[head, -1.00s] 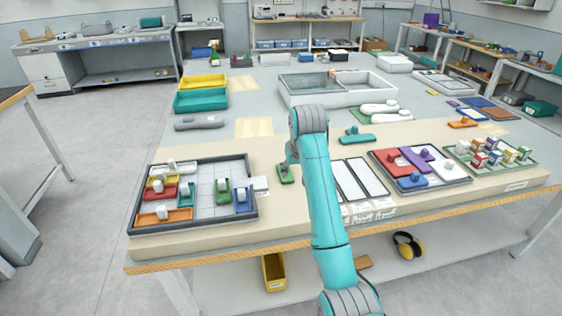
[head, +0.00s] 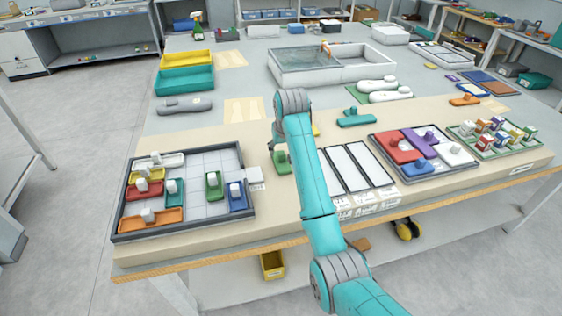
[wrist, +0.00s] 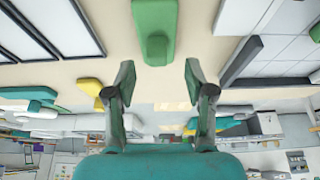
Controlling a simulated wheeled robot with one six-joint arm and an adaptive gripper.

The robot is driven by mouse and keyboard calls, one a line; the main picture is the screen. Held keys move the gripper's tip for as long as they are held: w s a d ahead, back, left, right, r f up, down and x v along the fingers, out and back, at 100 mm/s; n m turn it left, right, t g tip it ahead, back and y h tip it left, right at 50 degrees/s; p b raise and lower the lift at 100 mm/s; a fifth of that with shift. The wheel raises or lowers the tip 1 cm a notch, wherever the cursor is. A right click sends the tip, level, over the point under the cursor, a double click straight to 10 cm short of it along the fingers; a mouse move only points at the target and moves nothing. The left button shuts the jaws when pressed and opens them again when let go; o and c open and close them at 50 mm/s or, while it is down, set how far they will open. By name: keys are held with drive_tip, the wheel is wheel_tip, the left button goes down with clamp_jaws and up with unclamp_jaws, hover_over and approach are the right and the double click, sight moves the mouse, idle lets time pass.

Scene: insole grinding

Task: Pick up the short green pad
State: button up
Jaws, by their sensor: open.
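A short green pad (head: 282,163) with a raised knob lies on the beige strip of the table, between the compartment tray on the left and the white panels. In the wrist view the green pad (wrist: 155,18) is at the top centre, ahead of the fingertips, its rounded knob end pointing toward them. My gripper (wrist: 158,78) is open and empty, its two fingers spread on either side of the pad's line, with a gap to the pad. In the head view my gripper (head: 273,143) is beside the pad, partly hidden by my arm.
A dark-framed tray (head: 125,205) with coloured blocks, one of them green (head: 213,186), stands at left. White panels (head: 345,168) lie right of the pad. A teal piece (head: 355,118) lies behind. A tray (head: 400,170) of red, purple, white and blue pieces is at right.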

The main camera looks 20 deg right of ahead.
sight(281, 154)
drive_tip(key=x, duration=0.5)
drive_tip(key=shift+w+d, duration=0.1)
drive_tip(key=shift+d, duration=0.05)
clamp_jaws()
